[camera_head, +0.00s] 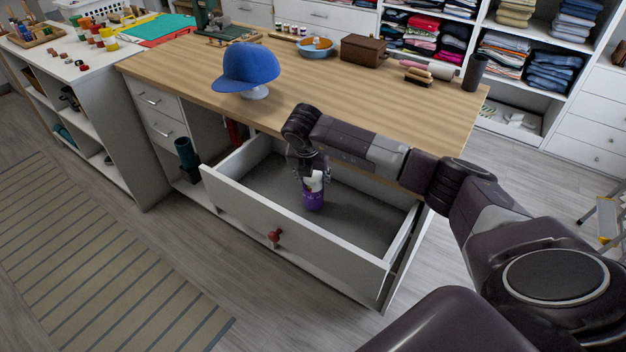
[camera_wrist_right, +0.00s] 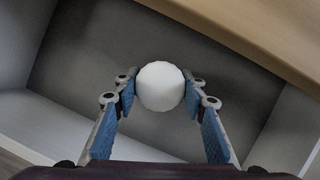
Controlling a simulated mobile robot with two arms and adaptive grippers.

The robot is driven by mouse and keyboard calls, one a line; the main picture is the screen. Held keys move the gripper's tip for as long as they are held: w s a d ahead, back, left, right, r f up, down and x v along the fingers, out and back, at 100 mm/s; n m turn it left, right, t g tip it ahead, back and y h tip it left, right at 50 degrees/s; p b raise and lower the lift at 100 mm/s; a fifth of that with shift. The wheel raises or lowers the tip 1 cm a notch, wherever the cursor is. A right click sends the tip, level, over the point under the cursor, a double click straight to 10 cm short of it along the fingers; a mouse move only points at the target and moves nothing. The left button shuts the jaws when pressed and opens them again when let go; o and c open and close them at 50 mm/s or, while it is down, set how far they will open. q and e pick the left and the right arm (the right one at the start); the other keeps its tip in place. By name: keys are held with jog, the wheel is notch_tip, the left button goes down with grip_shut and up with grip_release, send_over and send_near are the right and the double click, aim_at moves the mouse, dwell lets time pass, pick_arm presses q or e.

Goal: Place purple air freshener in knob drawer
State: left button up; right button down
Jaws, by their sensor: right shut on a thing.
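The purple air freshener (camera_head: 313,194) has a white top and stands upright inside the open knob drawer (camera_head: 264,226). In the wrist view its round white top (camera_wrist_right: 160,86) shows from above, between the blue finger pads. My right gripper (camera_head: 312,178) is shut on it, reaching down into the drawer; it also shows in the wrist view (camera_wrist_right: 160,92). I cannot tell whether the bottle's base touches the drawer floor (camera_head: 352,216). The drawer is pulled far out and has a red knob (camera_head: 275,236) on its front. My left gripper is not in view.
The wooden tabletop (camera_head: 310,84) overhangs the drawer's back part. A blue cap (camera_head: 247,68) sits on a stand near the table's front edge. The rest of the drawer floor looks empty. A striped rug (camera_head: 95,255) lies at left.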

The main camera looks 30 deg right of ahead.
jog(key=shift+f, duration=0.75)
jog(key=shift+f, duration=0.2)
jog(key=c, duration=1.2)
grip_release()
jog(key=shift+r, duration=0.1)
jog(key=shift+r, duration=0.4)
jog(key=b+v, duration=0.1)
jog(key=v, duration=1)
jog(key=shift+s+a+r, duration=0.1)
jog(key=shift+r, duration=0.1)
